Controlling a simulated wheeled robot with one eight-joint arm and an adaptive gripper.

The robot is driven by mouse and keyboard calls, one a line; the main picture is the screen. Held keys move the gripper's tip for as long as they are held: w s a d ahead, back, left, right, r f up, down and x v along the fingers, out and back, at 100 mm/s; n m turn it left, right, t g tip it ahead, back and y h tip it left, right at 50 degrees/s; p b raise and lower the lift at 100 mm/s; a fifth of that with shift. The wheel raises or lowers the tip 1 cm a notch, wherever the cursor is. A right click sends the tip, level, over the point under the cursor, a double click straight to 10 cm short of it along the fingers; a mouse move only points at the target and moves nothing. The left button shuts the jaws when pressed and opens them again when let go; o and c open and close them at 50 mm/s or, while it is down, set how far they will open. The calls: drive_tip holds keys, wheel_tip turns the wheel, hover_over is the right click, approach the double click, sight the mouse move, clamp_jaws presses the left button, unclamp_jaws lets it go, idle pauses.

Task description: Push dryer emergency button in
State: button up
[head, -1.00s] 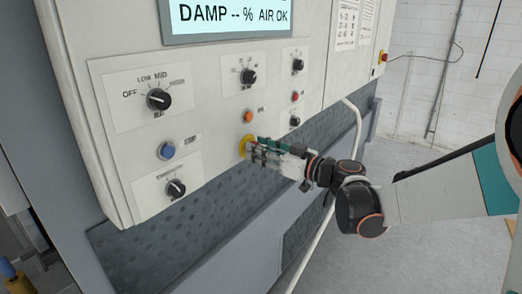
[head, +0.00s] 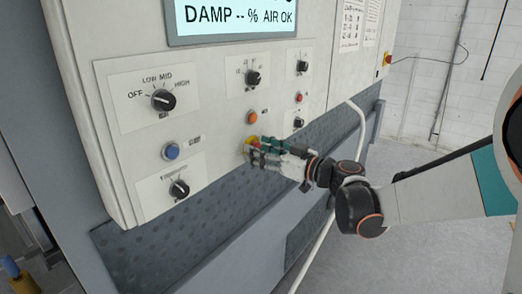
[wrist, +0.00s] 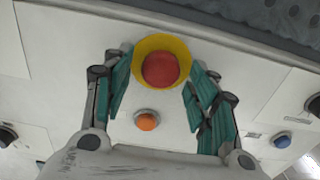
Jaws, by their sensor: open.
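The dryer emergency button is a red dome on a yellow round base. In the wrist view the red button (wrist: 161,70) sits at the top middle, just beyond and between my fingertips. In the head view its yellow base (head: 248,146) shows at the panel's lower edge, partly hidden by my fingers. My gripper (head: 256,152) is open and empty, with its fingertips close to the panel; in the wrist view its two teal fingers (wrist: 158,82) stand apart on either side of the button. I cannot tell whether the fingers touch the base.
The panel carries an orange button (head: 252,117) just above the emergency button, a blue button (head: 170,151) to the left, a small red button (head: 299,97) and several black knobs. A white pipe (head: 357,135) runs down on the right. A display (head: 232,18) reads "DAMP -- % AIR OK".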

drive_tip(key=v, duration=1.2)
drive_tip(key=shift+a, duration=0.1)
drive_tip(key=s+d+f+m+g+h, duration=0.1)
drive_tip(key=s+d+f+m+h, duration=0.2)
drive_tip(key=s, duration=0.5)
drive_tip(key=s+d+f+m+g+h, duration=0.1)
drive_tip(key=s+d+f+m+h, duration=0.3)
drive_tip(key=s+h, duration=0.2)
drive_tip(key=s+d+f+m+g+h, duration=0.1)
drive_tip(key=s+d+f+m+h, duration=0.2)
drive_tip(key=s, duration=0.7)
drive_tip(key=shift+d+f+g+h, duration=0.25)
drive_tip(key=shift+f+g+h, duration=0.25)
drive_tip(key=shift+h, duration=0.6)
